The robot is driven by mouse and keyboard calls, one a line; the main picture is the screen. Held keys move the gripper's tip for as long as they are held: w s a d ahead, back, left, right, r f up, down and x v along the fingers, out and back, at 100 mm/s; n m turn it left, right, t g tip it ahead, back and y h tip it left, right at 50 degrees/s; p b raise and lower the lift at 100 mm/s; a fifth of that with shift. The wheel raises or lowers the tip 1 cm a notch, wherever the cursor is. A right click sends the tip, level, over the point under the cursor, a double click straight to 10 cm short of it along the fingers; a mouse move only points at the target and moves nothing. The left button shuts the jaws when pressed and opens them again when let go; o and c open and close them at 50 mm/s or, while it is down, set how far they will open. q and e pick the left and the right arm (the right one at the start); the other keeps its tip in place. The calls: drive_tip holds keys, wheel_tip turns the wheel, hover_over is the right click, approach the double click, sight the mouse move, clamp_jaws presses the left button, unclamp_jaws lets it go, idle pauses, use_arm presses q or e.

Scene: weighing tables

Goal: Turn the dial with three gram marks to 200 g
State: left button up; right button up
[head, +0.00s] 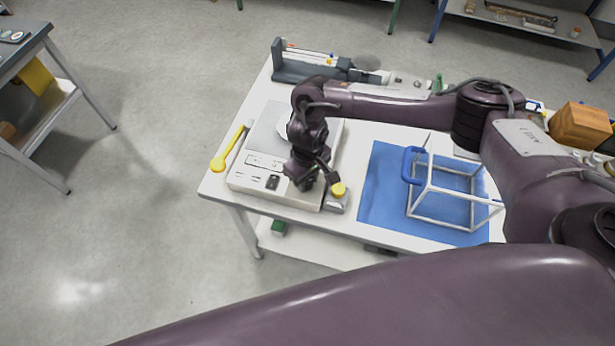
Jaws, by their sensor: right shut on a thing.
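A pale weighing scale (262,172) with a flat grey pan stands at the left end of the white table. Its front panel carries small dark marks and a black switch (272,183). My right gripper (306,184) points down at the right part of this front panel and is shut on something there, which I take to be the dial. The gripper hides the dial and its gram marks, so I cannot read its setting. My left gripper is not in view.
A yellow-topped grey block (338,190) stands close right of the gripper. A white wire frame with a blue handle (411,165) stands on a blue mat (380,200). A dark grey rack (290,70) is behind.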

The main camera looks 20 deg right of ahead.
drive_tip(key=n, duration=0.2)
drive_tip(key=shift+n, duration=0.3)
drive_tip(key=n, duration=0.2)
drive_tip(key=shift+n, duration=0.3)
drive_tip(key=n, duration=0.3)
drive_tip(key=shift+w, duration=0.1)
drive_tip(key=shift+w+n, duration=0.1)
drive_tip(key=shift+n, duration=1.4)
drive_tip(key=shift+r, duration=0.1)
drive_tip(key=o, duration=1)
drive_tip(key=shift+d, duration=0.1)
